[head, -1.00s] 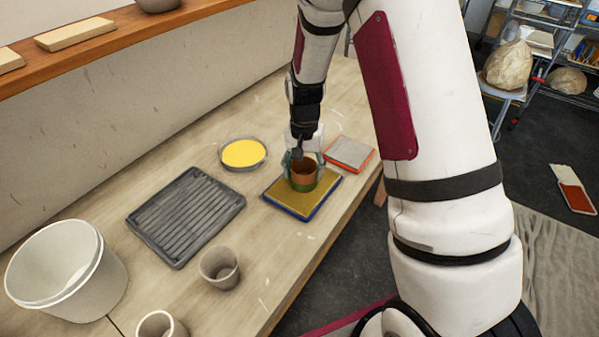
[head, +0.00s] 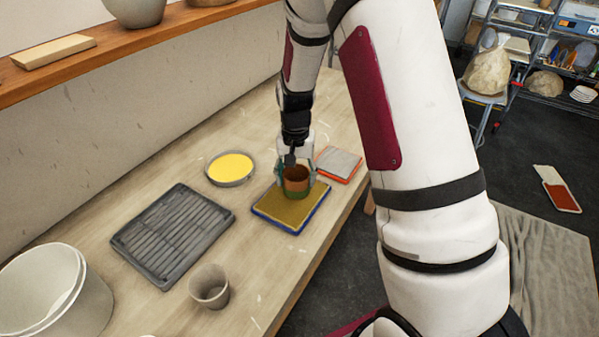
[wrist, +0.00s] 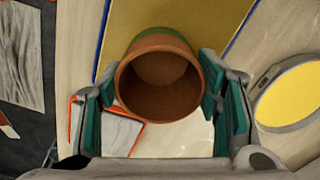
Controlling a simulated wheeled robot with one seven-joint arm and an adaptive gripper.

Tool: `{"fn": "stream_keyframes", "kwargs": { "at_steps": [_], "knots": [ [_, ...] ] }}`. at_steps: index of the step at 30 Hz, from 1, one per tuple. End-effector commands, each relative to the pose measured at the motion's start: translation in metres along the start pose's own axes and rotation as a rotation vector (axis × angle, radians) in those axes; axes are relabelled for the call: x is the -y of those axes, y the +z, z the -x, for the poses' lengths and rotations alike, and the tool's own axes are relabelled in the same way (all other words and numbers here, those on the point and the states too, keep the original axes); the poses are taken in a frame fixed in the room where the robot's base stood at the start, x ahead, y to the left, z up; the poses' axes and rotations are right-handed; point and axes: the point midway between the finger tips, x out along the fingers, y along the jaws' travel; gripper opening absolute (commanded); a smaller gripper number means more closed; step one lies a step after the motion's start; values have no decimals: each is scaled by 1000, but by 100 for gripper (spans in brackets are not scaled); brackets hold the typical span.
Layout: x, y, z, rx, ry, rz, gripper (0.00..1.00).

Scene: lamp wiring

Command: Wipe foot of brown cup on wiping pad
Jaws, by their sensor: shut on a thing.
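The brown cup (head: 297,178) is upright with a green lower part, over the far part of the wiping pad (head: 284,211). The pad is yellow-brown with a blue edge. My gripper (head: 295,173) is shut on the cup from its far side. In the wrist view my gripper (wrist: 160,98) has its teal finger pads on both sides of the cup (wrist: 160,88), whose open mouth faces the camera. The pad (wrist: 122,22) lies beyond it. The cup's foot is hidden in the wrist view. I cannot tell whether it touches the pad.
A grey pad with an orange edge (head: 339,162) lies just behind the wiping pad. A round dish of yellow (head: 231,168) and a grey ribbed tray (head: 172,236) are to the left. A grey cup (head: 209,286) and a white bucket (head: 50,295) stand nearer. The table's edge runs close at right.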

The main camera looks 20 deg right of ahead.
Motion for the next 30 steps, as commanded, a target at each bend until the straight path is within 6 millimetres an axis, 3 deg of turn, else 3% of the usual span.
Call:
{"fn": "stream_keyframes", "kwargs": {
  "at_steps": [6, 14, 30],
  "knots": [
    [6, 18, 0, 1, 1, 1, 26],
    [9, 24, -1, 1, 0, 0, 26],
    [22, 57, -2, 1, 0, -1, 26]
  ]
}}
